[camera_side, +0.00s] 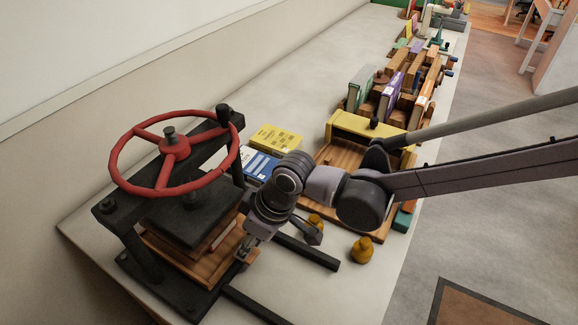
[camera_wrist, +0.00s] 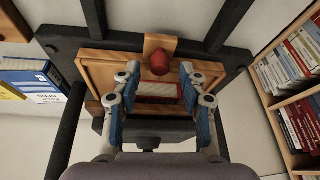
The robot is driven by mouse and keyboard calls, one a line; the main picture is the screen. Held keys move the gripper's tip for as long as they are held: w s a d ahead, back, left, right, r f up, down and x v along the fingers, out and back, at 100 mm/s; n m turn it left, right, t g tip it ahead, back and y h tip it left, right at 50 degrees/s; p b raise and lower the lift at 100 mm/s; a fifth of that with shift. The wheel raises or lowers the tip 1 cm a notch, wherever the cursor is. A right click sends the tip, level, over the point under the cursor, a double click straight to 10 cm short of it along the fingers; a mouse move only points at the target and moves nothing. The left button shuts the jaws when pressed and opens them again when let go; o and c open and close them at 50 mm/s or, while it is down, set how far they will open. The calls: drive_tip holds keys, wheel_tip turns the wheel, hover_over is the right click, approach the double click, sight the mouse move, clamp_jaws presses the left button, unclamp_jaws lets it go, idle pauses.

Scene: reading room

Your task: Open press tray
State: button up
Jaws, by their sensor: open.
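The press (camera_side: 125,220) stands at the left of the side view, with a dark frame and a red handwheel (camera_side: 168,148). Its wooden tray (camera_side: 190,262) sits inside the frame, under the dark plate. In the wrist view the tray (camera_wrist: 97,72) shows a red knob (camera_wrist: 160,62) on a wooden tab at its front edge, and a red-and-white item lies in it. My gripper (camera_side: 243,250) is at the tray's front; in the wrist view my gripper (camera_wrist: 160,76) is open, its fingers to either side of the knob. I cannot tell whether they touch it.
Two dark rails (camera_side: 308,252) run out from the press over the table. Blue (camera_side: 262,166) and yellow (camera_side: 276,138) books lie behind. A small ochre figure (camera_side: 362,249) stands near the table edge. A wooden stand (camera_side: 345,156) is behind my arm. A bookshelf (camera_wrist: 285,85) shows in the wrist view.

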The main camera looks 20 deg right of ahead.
drive_tip(key=shift+w+a+f, duration=0.1)
drive_tip(key=shift+a+f, duration=0.05)
drive_tip(key=shift+f, duration=0.35)
clamp_jaws()
drive_tip(key=s+d, duration=1.1)
drive_tip(key=shift+s+d, duration=0.4)
unclamp_jaws()
